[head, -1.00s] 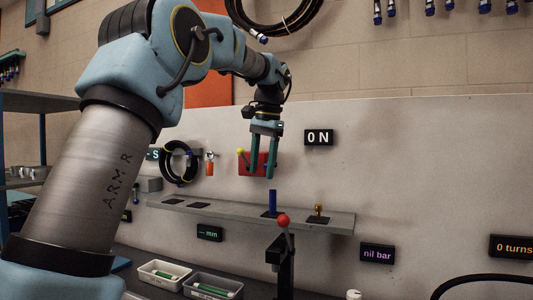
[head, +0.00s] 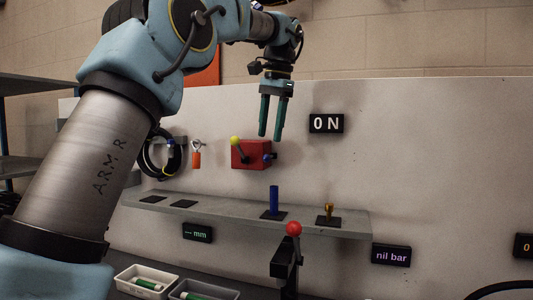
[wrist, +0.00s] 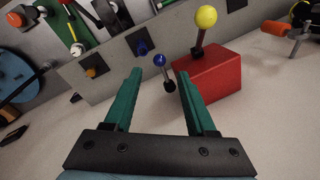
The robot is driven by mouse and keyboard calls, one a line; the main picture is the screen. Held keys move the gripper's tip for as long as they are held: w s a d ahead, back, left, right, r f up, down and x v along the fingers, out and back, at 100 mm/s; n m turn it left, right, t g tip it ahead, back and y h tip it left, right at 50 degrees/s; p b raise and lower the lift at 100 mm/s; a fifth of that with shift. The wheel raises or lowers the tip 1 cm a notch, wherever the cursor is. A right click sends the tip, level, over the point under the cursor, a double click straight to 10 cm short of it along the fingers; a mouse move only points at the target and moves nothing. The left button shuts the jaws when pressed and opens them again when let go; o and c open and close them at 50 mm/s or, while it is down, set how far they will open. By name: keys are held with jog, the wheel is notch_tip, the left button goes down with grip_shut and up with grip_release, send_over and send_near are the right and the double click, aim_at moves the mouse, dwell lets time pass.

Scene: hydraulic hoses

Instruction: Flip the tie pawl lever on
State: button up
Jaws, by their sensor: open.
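A red box (head: 251,155) is fixed to the pale wall panel. It bears a lever with a yellow knob (head: 234,141) at its left and a small lever with a blue knob (head: 269,156) at its right; no label tells which is the pawl lever. My gripper (head: 270,137) is open and empty, its two green fingers pointing down just above the box's right part in the head view. In the wrist view the blue knob (wrist: 159,61) appears between the fingertips, and the yellow knob (wrist: 206,17) and red box (wrist: 208,75) beyond the right finger. No contact is visible.
A grey shelf (head: 230,216) below holds a blue post (head: 274,199) and a brass piece (head: 328,210). A red-knobbed lever (head: 293,229) stands in front. A coiled hose (head: 160,155) and orange-handled tool (head: 196,156) hang left. A "0 N" display (head: 326,123) is at right.

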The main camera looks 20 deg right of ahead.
aim_at(269, 157)
jog(key=f, duration=0.3)
jog(key=w+f, duration=0.1)
jog(key=f, duration=0.1)
jog(key=shift+a+f, duration=0.2)
jog(key=shift+f, duration=0.1)
jog(key=shift+c, duration=0.2)
grip_shut()
